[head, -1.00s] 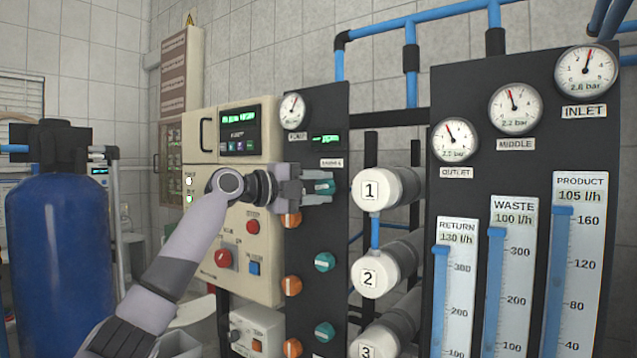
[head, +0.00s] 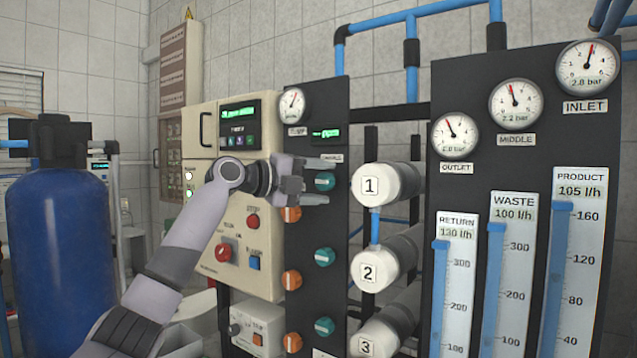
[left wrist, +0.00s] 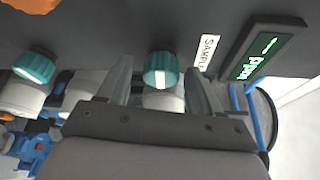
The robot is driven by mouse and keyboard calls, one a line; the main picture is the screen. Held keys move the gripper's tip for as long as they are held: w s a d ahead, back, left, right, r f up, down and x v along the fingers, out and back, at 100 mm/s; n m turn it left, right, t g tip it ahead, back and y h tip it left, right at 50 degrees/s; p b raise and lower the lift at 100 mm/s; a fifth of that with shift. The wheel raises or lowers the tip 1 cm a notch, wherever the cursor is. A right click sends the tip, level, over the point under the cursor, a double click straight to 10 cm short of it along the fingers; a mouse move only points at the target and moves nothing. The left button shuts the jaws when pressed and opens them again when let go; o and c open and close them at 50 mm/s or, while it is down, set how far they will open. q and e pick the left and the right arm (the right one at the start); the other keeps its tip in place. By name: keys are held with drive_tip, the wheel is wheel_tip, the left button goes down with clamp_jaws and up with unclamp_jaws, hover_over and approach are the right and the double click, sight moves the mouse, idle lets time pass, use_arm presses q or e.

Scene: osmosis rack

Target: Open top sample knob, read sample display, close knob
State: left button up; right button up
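The top sample knob (head: 324,181) is teal with a white pointer mark and sits on the dark panel. It also shows in the left wrist view (left wrist: 161,70), under the SAMPLE label. My left gripper (head: 328,181) is open. Its fingers stand on either side of the knob, apart from it, one above and one below in the head view. The sample display (head: 326,134) is lit green above the knob. In the left wrist view the display (left wrist: 263,59) appears to show a dash and "ppm". My right gripper is not in view.
More teal knobs (head: 324,257) and orange knobs (head: 292,280) run down the same panel. White numbered cylinders (head: 372,186) stand close to its right. A beige control box (head: 237,214) is behind my left arm. A blue tank (head: 62,250) stands at the left.

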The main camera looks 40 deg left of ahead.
use_arm(q)
drive_tip(key=b+v, duration=0.2)
drive_tip(key=v, duration=0.5)
drive_tip(key=shift+b, duration=0.35)
drive_tip(key=shift+s, duration=0.1)
idle(0.4)
